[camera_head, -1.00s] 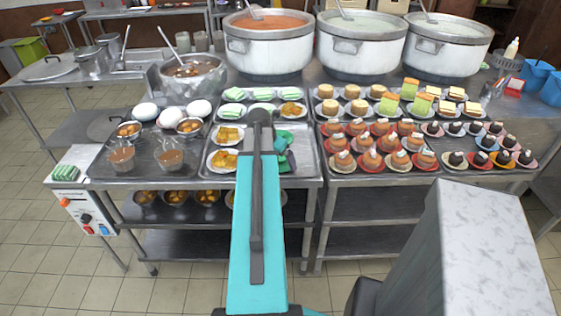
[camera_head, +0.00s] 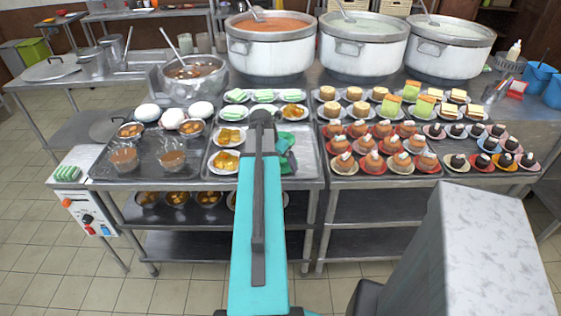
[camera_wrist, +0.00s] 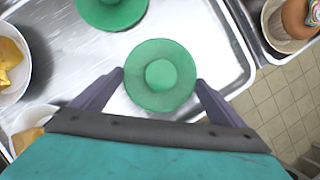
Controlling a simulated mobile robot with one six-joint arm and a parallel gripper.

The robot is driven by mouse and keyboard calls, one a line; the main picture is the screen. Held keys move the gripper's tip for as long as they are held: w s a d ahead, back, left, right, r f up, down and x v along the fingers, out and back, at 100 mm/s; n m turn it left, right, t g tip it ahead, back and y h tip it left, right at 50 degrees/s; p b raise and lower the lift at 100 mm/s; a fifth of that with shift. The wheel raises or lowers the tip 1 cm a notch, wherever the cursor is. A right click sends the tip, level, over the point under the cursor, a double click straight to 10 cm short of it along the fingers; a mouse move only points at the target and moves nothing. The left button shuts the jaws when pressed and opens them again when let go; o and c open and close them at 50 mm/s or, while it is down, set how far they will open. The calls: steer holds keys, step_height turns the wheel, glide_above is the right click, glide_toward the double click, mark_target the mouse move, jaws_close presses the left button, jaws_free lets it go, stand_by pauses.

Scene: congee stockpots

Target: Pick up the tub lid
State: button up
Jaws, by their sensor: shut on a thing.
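In the wrist view, a round green lid (camera_wrist: 160,98) with a raised round knob in its middle sits between the two fingers of my gripper (camera_wrist: 159,84). The fingers are shut on its opposite sides. A metal tray (camera_wrist: 205,40) is below it; I cannot tell whether the lid touches the tray. A second green round piece (camera_wrist: 112,14) lies farther up, cut off by the frame edge. In the head view, green shapes (camera_head: 283,141) show just right of my arm, which hides most of the lid and gripper.
Plates of yellow food (camera_head: 229,137) stand left on the same tray, with one bowl close to my gripper. A tray of cakes (camera_head: 370,163) is to the right. Large stockpots (camera_head: 270,48) stand behind. Tiled floor shows beyond the tray edge.

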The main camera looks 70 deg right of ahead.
steer(key=shift+r, duration=0.15)
steer(key=shift+r+b, duration=0.5)
steer(key=shift+r, duration=0.95)
steer(key=w+a+r+b, duration=0.1)
steer(key=w+a+b, duration=0.1)
steer(key=a+b, duration=1.2)
steer(key=shift+w+a+r, duration=0.3)
steer(key=shift+w+a, duration=0.1)
steer(key=shift+a, duration=0.45)
